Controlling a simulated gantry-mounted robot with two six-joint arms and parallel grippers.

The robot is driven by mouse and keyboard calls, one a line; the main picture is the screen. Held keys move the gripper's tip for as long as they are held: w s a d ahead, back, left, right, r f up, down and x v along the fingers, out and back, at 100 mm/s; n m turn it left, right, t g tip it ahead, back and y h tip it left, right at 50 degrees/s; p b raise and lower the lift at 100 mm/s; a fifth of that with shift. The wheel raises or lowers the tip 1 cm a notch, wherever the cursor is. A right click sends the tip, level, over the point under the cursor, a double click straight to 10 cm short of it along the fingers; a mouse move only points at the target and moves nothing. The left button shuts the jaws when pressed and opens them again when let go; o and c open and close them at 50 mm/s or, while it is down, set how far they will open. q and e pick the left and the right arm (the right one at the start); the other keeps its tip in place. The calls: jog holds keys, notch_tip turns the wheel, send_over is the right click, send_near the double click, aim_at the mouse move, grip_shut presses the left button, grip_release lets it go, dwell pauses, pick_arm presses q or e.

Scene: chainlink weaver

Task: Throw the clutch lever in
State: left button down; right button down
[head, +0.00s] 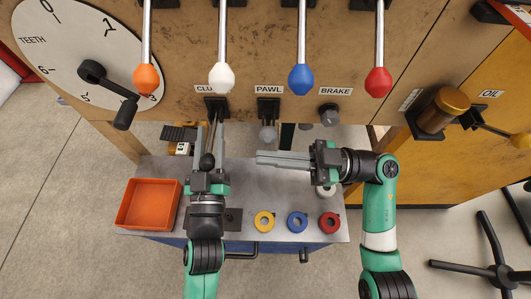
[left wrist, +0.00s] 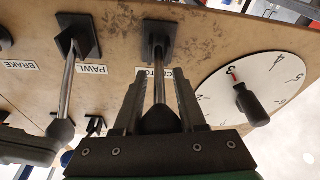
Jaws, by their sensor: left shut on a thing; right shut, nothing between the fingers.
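The clutch lever is a metal rod (head: 214,130) with a dark round knob (head: 207,161). It comes out of a black bracket under the partly covered CLUTCH label. My left gripper (head: 209,150) is shut around it near the knob. In the left wrist view, the rod (left wrist: 159,85) and dark knob (left wrist: 158,121) lie between my left gripper's two fingers (left wrist: 159,100). My right gripper (head: 262,158) is shut and empty, pointing left below the PAWL and BRAKE levers, apart from the clutch lever.
The pawl lever (head: 267,135) and brake lever (head: 329,117) stand to the right. Orange, white, blue and red knobs hang above. A dial with a black crank (head: 108,85) is upper left. An orange tray (head: 150,203) and coloured rings (head: 297,222) lie on the bench.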

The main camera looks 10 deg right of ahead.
jog(key=w+a+f, duration=0.2)
jog(key=a, duration=0.7)
